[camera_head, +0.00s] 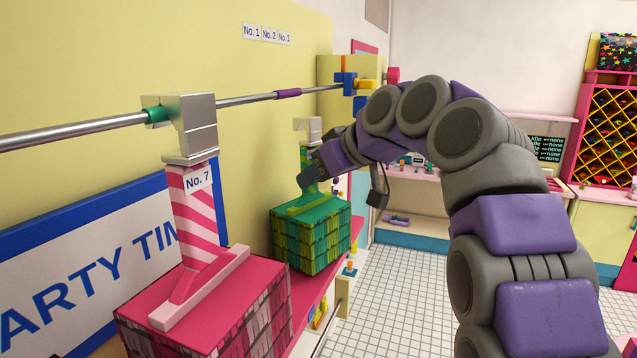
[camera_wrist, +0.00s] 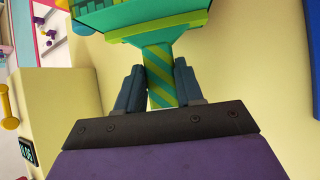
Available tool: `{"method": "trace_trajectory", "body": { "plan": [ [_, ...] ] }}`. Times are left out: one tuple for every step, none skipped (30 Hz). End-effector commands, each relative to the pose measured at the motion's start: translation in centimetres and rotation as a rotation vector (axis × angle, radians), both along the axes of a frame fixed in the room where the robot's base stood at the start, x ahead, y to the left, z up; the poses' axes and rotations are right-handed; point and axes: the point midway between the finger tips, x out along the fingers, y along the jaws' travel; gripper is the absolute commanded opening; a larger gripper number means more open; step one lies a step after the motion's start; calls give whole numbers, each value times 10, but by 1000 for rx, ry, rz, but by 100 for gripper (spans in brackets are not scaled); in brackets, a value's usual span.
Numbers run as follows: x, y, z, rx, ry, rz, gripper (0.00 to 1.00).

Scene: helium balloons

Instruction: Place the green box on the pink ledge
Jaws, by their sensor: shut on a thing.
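The green box (camera_head: 312,240) has a slatted pattern and a green striped post on top, and appears right at the pink ledge (camera_head: 312,298) along the left wall. I cannot tell whether its base rests on the ledge. My gripper (camera_head: 310,177) is at the upper part of this post. In the wrist view the two blue-grey fingers (camera_wrist: 157,85) are shut on the striped post (camera_wrist: 159,72), one on each side. The underside of the grip is hidden by my arm in the head view. The box's body (camera_wrist: 140,12) shows at the top of the wrist view.
A pink box (camera_head: 215,310) with a striped post marked "No. 7" stands nearer on the left, its silver clamp (camera_head: 190,125) at a metal rail (camera_head: 75,132). Another silver clamp (camera_head: 308,127) is above the green post. White tiled floor (camera_head: 395,300) is open to the right.

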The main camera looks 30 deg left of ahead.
Motion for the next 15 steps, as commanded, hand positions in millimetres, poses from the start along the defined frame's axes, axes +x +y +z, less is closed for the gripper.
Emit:
{"method": "trace_trajectory", "body": {
  "plan": [
    [-1,0,-3,-2,3,0,0],
    [-1,0,-5,-2,2,0,0],
    [-2,-1,-5,-2,1,0,0],
    [-2,-1,-6,-1,0,1,0],
    [-2,-1,-6,0,-1,0,0],
    [-1,-1,-7,0,-1,0,0],
    [-1,-1,-7,0,-1,-1,0],
    [-1,-1,-8,1,-1,-1,0],
    [0,-3,-8,1,-1,-1,0],
    [0,-4,-8,1,0,0,0],
    [0,-5,-8,1,0,-1,0],
    [0,-5,-8,0,1,0,0],
    [1,-6,-8,0,1,0,0],
    [1,-7,-8,0,2,0,37],
    [1,-7,-8,0,2,0,40]
  ]
}}
